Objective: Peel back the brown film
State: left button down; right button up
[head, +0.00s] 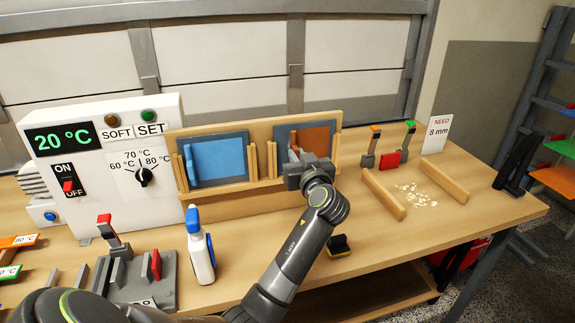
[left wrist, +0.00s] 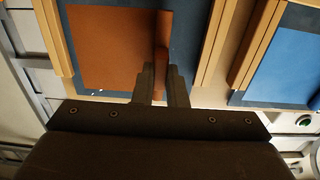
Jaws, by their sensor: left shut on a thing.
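The brown film (head: 318,138) lies on a dark blue panel in the right bay of the wooden rack. In the left wrist view the film (left wrist: 110,45) is flat over most of its area, with one edge curled into a narrow roll (left wrist: 164,35). My left gripper (head: 297,148) reaches up to the lower left side of this panel. In the left wrist view its fingers (left wrist: 161,80) are closed on the lower end of the curled edge. The bare blue panel shows beside the roll. My right gripper is out of view.
A blue-filmed panel (head: 218,160) stands in the rack's left bay. A heater box (head: 105,150) reading 20 °C is at the left. A spray bottle (head: 200,248) and a yellow-black sponge (head: 339,245) stand in front. Wooden rails (head: 384,195) and pale chips (head: 416,194) lie to the right.

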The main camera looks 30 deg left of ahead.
pick_arm(q)
jog(key=w+d+b, duration=0.1)
jog(key=w+b, duration=0.1)
jog(key=w+d+b, duration=0.4)
jog(key=shift+w+d+f, duration=0.15)
jog(key=shift+d+f, duration=0.1)
jog(key=shift+f, duration=0.05)
jog(key=shift+w+d+r, duration=0.15)
jog(key=shift+w+d, duration=0.25)
jog(key=shift+w, duration=0.1)
jog(key=c, duration=1.4)
grip_release()
jog(key=shift+s+a+r, duration=0.1)
jog(key=shift+c, duration=0.2)
